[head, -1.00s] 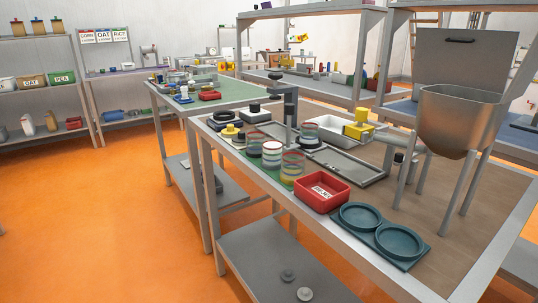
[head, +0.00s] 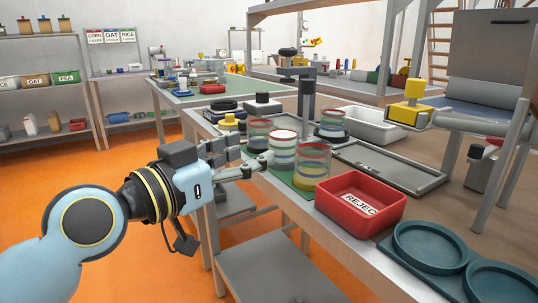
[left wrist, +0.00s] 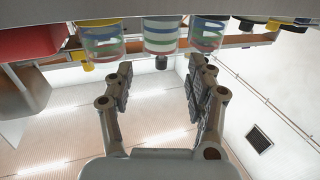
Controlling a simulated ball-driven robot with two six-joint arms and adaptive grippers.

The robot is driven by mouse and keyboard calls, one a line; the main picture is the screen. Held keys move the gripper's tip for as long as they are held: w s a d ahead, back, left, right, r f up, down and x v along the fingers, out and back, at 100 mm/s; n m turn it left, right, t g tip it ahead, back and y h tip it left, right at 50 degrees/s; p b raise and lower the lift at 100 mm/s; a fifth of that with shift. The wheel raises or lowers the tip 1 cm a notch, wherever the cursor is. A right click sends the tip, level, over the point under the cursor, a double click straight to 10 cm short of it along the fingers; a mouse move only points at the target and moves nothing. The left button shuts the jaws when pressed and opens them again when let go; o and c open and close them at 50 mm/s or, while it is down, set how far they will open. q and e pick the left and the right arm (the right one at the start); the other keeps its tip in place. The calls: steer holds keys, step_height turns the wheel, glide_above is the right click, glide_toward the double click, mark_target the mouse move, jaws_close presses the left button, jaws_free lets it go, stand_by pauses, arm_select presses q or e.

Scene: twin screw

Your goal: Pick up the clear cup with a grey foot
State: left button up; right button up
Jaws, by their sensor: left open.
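Three clear cups with coloured bands stand in a row near the table's front edge. The middle cup (head: 283,152) has a pale foot that looks white to light grey; it also shows in the left wrist view (left wrist: 161,38). The left cup (head: 258,133) has a dark foot, and the near right cup (head: 313,168) a yellow one. My left gripper (head: 253,156) is open and empty at the table's front edge, pointing at the middle cup. In the left wrist view its fingers (left wrist: 162,72) are apart, with the middle cup beyond and between them. My right gripper is out of view.
Another banded cup (head: 332,122) stands behind, on a dark base. A grey flat tray (head: 390,168) and white bin (head: 375,125) lie further back.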

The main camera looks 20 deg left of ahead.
mark_target(274, 142)
arm_select(q)
steer(key=x, duration=0.9)
steer(key=shift+w+d+f, duration=0.1)
steer(key=shift+w, duration=0.25)
steer(key=c, duration=1)
